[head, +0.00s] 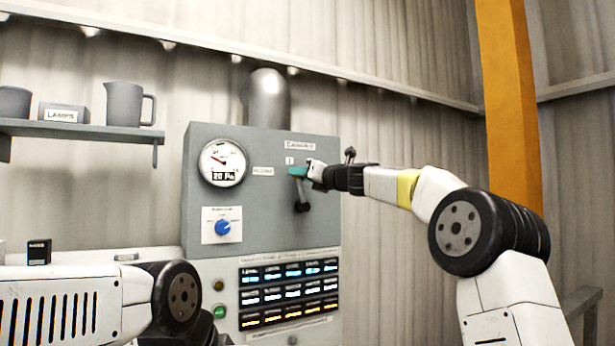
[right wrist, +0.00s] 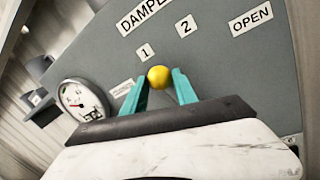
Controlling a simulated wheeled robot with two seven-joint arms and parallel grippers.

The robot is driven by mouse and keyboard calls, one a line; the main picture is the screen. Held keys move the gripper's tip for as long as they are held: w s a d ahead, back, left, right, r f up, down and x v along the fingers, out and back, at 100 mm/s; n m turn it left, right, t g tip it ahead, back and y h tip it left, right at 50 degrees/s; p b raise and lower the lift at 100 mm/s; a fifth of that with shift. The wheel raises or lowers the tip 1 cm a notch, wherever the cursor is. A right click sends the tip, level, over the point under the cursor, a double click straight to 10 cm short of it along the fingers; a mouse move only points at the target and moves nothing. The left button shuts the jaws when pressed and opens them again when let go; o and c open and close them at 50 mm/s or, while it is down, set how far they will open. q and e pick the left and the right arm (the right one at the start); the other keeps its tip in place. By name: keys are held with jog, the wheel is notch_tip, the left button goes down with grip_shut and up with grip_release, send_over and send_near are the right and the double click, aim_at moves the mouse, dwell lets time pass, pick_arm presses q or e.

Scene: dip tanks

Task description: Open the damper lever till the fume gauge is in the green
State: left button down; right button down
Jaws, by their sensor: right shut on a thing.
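The damper lever (head: 302,195) is on the grey panel (head: 265,146), its dark arm rising from a lower hub. Its yellow knob (right wrist: 159,77) lies between the teal fingers of my right gripper (head: 300,172), which is shut on it; the gripper also shows in the right wrist view (right wrist: 160,88). The knob is just below the labels 1 (right wrist: 145,52) and 2 (right wrist: 186,26). The OPEN label (right wrist: 250,19) is farther right. The round fume gauge (head: 222,163) reads "20 Pa", its needle pointing up-left; it also shows in the right wrist view (right wrist: 82,102). My left gripper is out of view.
A blue knob (head: 222,227) sits below the gauge, above a bank of lit indicators (head: 288,290). A shelf (head: 80,129) with a jug (head: 125,104) is on the left wall. An orange post (head: 509,100) stands behind my right arm.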

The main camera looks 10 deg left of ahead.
jog(key=shift+f, duration=0.1)
jog(key=c, duration=1)
grip_release()
jog(key=shift+d, duration=0.1)
jog(key=v, duration=0.7)
jog(key=shift+s+d, duration=0.2)
jog(key=shift+s, duration=0.1)
